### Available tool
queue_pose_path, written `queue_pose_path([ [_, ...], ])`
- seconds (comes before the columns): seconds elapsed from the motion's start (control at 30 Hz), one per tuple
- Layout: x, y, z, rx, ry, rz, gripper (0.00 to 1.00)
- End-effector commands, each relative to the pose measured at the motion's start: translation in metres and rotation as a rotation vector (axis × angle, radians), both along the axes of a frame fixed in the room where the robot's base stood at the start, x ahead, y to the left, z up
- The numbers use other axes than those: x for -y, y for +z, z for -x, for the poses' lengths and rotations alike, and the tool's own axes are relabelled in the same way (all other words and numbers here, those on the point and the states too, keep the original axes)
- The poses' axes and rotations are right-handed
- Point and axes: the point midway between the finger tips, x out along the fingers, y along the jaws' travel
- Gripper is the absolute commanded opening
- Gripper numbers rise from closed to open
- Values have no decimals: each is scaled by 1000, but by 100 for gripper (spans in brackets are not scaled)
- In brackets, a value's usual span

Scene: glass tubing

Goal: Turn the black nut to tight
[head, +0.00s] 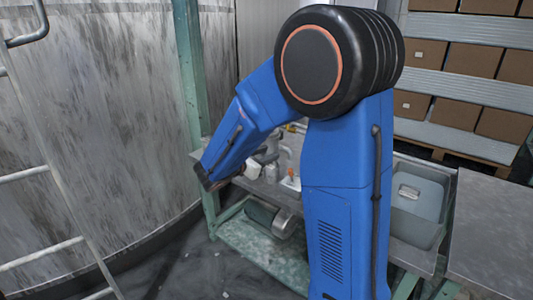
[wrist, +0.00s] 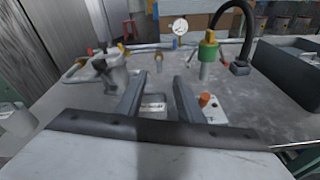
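My gripper (wrist: 160,80) is open in the wrist view, with its two dark fingers apart and nothing gripped between them. It is above the grey workbench (wrist: 80,98). A small dark part (wrist: 98,64) shows on the grey metal fitting (wrist: 117,75) to the left, beyond the left fingertip; I cannot tell whether it is the black nut. Both fingers are clear of the fitting. In the head view my blue arm hides part of the bench (head: 262,191), and no black nut can be made out there.
A green-topped post (wrist: 207,50) and a curved black hose (wrist: 249,20) stand at the back right. A round gauge (wrist: 180,27) is behind. A box with an orange knob (wrist: 204,99) sits beside the right finger. A dark bin (wrist: 285,70) is far right.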

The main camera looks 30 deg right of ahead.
Motion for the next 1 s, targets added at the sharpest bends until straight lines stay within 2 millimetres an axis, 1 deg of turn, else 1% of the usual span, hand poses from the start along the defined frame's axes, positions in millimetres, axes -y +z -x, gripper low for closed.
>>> queue_pose_path([
  [0.13,1,6,-9,-36,-21,-26,34],
  [0.27,1,20,-30,-127,-49,-96,34],
  [0.47,-9,51,-74,-288,-15,-259,34],
  [0.6,-21,79,-104,-366,68,-360,34],
  [0.7,-29,96,-122,-402,132,-407,34],
  [0.83,-36,112,-135,-426,190,-438,34],
  [0.93,-38,115,-139,-435,212,-447,34],
  [1.0,-37,114,-141,-437,215,-447,34],
])
